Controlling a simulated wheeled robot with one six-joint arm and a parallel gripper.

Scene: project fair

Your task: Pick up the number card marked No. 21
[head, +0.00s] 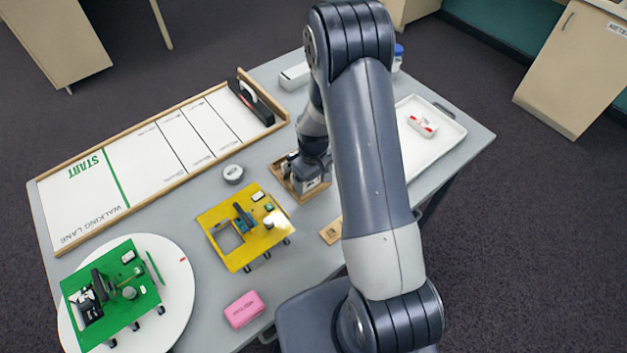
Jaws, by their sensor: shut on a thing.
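My gripper (310,172) points down over a small wooden tray (284,190) near the middle of the table. It is shut on a white card (312,187), which shows at the jaws, low in or just above the tray. The marking on the card is too small to read, so I cannot tell whether it is No. 21. My arm and the gripper hide part of the tray and whatever else lies in it.
A yellow walker (226,252) and a grey roll (232,174) stand left of the tray. A green walker (140,308) sits on a white disc (178,325). The framed walking lane (150,175) fills the back left. A white tray (440,150) lies right, a pink box (244,309) in front.

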